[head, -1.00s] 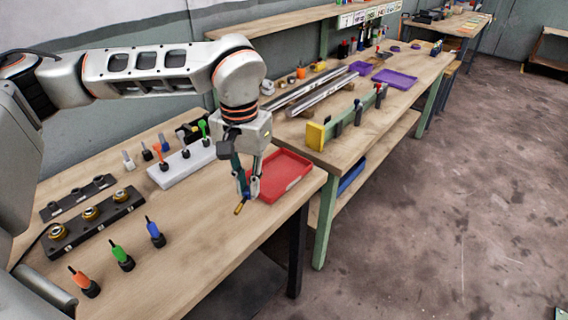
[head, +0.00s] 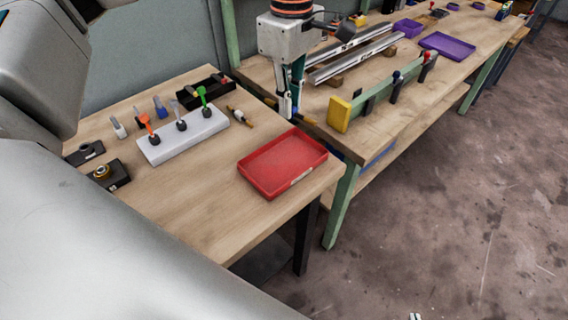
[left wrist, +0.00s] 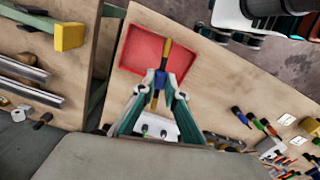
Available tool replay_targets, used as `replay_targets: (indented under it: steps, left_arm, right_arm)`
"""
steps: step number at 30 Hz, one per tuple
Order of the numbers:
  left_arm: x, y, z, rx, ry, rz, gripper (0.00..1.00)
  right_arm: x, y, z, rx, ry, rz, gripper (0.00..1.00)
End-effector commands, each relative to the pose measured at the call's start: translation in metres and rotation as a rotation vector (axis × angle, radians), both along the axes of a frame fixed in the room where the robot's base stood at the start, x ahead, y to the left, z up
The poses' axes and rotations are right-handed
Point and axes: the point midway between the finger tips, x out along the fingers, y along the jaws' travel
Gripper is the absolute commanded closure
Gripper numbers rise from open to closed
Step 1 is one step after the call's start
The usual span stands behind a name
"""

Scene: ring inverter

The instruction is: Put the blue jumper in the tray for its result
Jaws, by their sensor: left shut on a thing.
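My left gripper (head: 290,110) points down just behind the far corner of the red tray (head: 243,176) in the head view. In the left wrist view my left gripper (left wrist: 160,98) is shut on the blue jumper (left wrist: 161,77), a blue body with yellow ends. The jumper appears in front of the red tray (left wrist: 129,50) there; its height is hard to judge. In the head view only a yellowish end (head: 308,121) shows beside the fingers. The tray looks empty. In the left wrist view, white and dark parts at upper right may be my right gripper; its jaws are unclear.
A white block (head: 185,138) holds orange, grey and green upright tools. A second bench has a yellow-ended green rack (head: 372,100), metal rails (head: 355,55) and a purple tray (head: 447,46).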

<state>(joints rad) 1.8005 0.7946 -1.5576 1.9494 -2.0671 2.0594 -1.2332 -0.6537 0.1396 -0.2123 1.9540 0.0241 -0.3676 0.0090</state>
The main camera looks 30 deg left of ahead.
Motion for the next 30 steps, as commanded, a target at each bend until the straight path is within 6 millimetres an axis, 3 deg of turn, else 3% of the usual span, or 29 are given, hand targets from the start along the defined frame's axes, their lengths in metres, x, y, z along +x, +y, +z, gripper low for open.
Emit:
replay_targets:
  steps: [9, 18, 23, 30]
  left_arm:
    - [-0.001, -0.007, 0.022, -0.006, -0.001, 0.675, 1.0]
    - [-0.002, -0.01, 0.03, -0.006, 0.001, 0.964, 1.0]
    - [-0.003, -0.01, 0.005, -0.005, 0.006, 0.979, 1.0]
    - [-0.003, -0.01, -0.054, -0.004, 0.007, 0.977, 1.0]
  right_arm:
    - [0.0, 0.0, -0.009, 0.001, 0.0, 0.0, 1.0]
    - [0.003, 0.001, -0.007, 0.003, -0.01, 0.0, 1.0]
    - [0.003, 0.001, -0.01, 0.004, -0.007, 0.0, 1.0]
    - [0.0, 0.001, -0.018, 0.002, 0.002, 0.0, 1.0]
